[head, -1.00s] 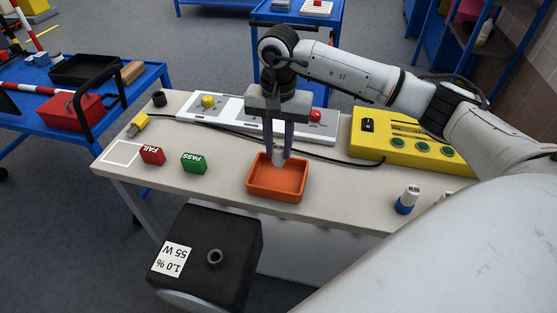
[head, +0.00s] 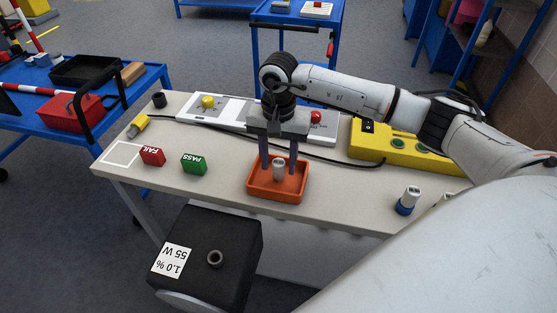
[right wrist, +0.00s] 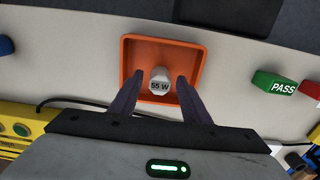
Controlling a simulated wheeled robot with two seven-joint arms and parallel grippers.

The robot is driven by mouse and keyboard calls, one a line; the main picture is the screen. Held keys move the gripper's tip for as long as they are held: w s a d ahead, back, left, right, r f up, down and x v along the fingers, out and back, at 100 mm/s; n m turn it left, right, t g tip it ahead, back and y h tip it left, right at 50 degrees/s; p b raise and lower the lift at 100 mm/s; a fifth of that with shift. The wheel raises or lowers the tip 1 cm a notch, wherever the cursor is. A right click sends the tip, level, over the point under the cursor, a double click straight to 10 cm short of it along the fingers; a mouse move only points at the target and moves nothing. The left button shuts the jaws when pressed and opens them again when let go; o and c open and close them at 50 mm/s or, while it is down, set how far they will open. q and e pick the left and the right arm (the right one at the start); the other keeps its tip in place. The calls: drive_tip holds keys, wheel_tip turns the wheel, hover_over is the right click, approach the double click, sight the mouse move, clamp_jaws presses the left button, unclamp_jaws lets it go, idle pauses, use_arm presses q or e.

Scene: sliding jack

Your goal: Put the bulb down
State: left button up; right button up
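The bulb (head: 279,167) is a small pale grey cylinder standing upright in the orange tray (head: 262,192) on the bench. My right gripper (head: 279,169) is open, with one finger on each side of the bulb and a visible gap to both. The fingers reach down into the tray in the right wrist view (right wrist: 160,78). My left gripper is not in view.
A red FAIL block (head: 152,156) and a green PASS block (head: 193,163) lie left of the tray. A blue-based bulb (head: 408,201) stands at right. Behind are a white panel (head: 235,111) and a yellow box (head: 368,149). A black box (head: 225,243) labelled 55 W is in front.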

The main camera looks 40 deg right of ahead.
sight(278, 163)
wheel_tip(278, 163, up, 12)
drive_tip(key=shift+r, duration=0.2)
idle(0.4)
idle(0.5)
